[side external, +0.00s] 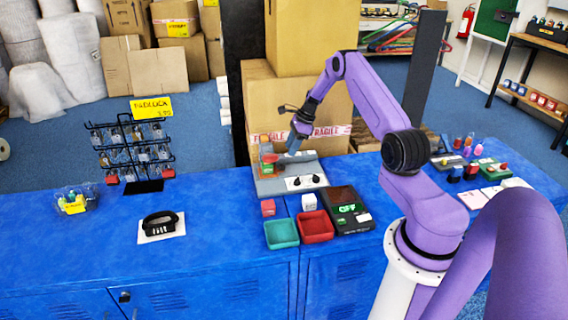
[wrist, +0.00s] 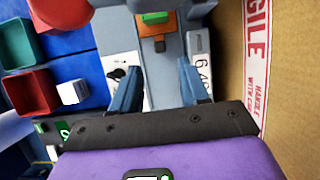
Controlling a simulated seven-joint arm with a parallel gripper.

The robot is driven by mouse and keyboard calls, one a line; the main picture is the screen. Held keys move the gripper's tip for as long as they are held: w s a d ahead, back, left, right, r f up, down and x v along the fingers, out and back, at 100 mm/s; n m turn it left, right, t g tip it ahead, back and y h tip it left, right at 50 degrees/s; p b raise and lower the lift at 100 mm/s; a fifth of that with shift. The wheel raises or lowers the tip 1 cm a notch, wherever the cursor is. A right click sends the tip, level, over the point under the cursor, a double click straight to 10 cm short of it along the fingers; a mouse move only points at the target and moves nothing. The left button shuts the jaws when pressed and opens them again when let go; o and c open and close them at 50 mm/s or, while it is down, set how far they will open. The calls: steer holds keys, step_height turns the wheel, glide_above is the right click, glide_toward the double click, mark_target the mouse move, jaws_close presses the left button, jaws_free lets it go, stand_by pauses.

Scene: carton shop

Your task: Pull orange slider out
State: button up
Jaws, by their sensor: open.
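The orange slider (wrist: 158,30) shows at the top of the wrist view on a grey device (wrist: 118,30), with a small green block (wrist: 154,17) against it. In the side view the orange slider (side external: 270,158) is a small patch at the back left of the grey device (side external: 268,187). My gripper (side external: 292,146) is just right of the slider and above the device. In the wrist view my gripper (wrist: 160,76) has its two blue-grey fingers apart with nothing between them. The slider lies beyond the fingertips, apart from them.
A cardboard carton (wrist: 285,90) stands close behind the device. In front are a green tray (side external: 282,234), a red tray (side external: 316,227), a red cube (side external: 268,208), a white cube (side external: 309,202) and a dark box (side external: 347,207) with a green display.

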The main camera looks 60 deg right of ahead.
mark_target(283, 165)
steer(key=x, duration=0.8)
jaws_close()
steer(key=shift+s+d, duration=0.1)
